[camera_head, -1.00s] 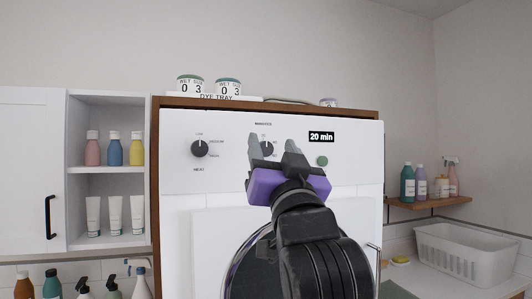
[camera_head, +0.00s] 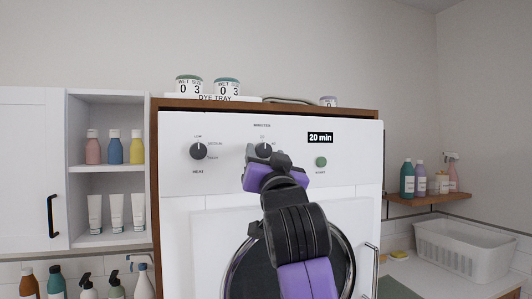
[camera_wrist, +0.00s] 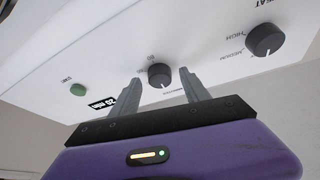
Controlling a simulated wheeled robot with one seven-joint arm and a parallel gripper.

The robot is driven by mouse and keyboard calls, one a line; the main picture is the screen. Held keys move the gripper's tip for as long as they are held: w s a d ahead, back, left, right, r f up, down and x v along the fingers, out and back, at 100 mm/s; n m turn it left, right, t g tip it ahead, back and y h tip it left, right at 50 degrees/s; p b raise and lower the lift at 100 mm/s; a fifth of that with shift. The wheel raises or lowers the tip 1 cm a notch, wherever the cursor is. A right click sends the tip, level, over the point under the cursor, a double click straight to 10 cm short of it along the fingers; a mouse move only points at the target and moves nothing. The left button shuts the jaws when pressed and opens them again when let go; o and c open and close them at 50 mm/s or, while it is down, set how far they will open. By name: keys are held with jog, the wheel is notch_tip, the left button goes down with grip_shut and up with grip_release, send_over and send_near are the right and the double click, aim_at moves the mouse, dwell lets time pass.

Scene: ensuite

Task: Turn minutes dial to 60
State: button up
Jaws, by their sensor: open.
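The minutes dial (camera_head: 263,149) is a dark round knob in the upper middle of the white control panel. It is partly hidden by my gripper in the head view. In the wrist view the dial (camera_wrist: 160,75) sits between my two open fingers, with a gap on each side. My gripper (camera_head: 266,157) is purple with grey fingers and points at the panel; its fingers also show in the wrist view (camera_wrist: 157,84). I cannot tell whether the fingertips reach the dial's depth. A black label reading "20 min" (camera_head: 320,138) is right of the dial.
The heat dial (camera_head: 198,151) is left of the minutes dial. A green start button (camera_head: 321,162) is to the right. A round door (camera_head: 338,265) with a vertical handle (camera_head: 370,270) is below. Shelves with bottles (camera_head: 114,150) stand at left.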

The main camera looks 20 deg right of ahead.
grip_shut()
